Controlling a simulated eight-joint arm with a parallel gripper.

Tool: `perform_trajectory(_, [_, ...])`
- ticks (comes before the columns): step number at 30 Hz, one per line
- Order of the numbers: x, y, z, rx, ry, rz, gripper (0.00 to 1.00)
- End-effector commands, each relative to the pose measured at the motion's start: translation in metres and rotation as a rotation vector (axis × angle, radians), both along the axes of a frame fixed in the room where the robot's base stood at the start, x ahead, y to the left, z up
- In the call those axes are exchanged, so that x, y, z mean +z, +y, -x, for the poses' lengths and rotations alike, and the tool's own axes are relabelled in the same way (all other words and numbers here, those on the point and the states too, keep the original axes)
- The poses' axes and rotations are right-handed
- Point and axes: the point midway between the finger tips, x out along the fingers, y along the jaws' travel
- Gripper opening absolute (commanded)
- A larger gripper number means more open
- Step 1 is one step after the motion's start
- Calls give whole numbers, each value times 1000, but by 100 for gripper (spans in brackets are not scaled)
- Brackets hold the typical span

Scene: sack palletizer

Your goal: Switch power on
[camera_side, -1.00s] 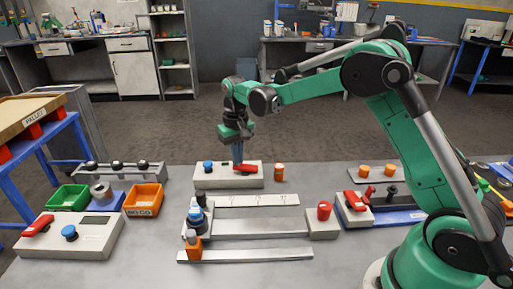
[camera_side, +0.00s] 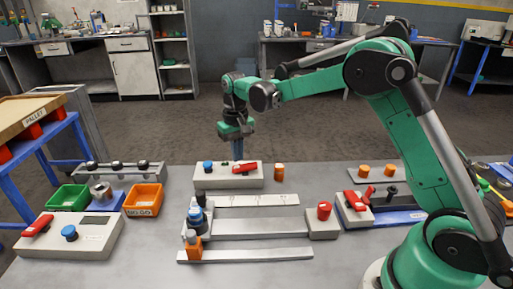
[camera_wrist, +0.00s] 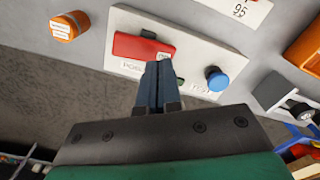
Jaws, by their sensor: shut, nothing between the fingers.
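A pale control box (camera_side: 228,183) stands at the back middle of the table, with a red lever switch (camera_side: 243,168) and a blue button (camera_side: 208,166) on top. In the wrist view the red lever (camera_wrist: 140,46) lies along the box (camera_wrist: 190,52), beside the blue button (camera_wrist: 216,78). A label by the lever is partly hidden by my fingers and seems to begin "POW". My gripper (camera_side: 238,158) points down over the box's rear side, shut and empty. In the wrist view its fingertips (camera_wrist: 160,66) overlap the lever's edge; I cannot tell whether they touch it.
An orange cylinder (camera_side: 279,172) stands close to the box's right. Metal rails (camera_side: 250,226) lie in front of it, with an orange-and-blue part (camera_side: 194,235) at their left. Other red-lever boxes stand at the left (camera_side: 70,242) and right (camera_side: 357,215). Green (camera_side: 69,204) and orange (camera_side: 137,207) bins are left.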

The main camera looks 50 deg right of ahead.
Motion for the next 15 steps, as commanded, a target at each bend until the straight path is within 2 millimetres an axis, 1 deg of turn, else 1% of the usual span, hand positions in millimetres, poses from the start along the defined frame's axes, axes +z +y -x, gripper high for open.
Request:
perform_trajectory(3, [11, 0, 0, 0, 0, 0, 0])
perform_trajectory(15, [45, 0, 0, 0, 0, 0, 0])
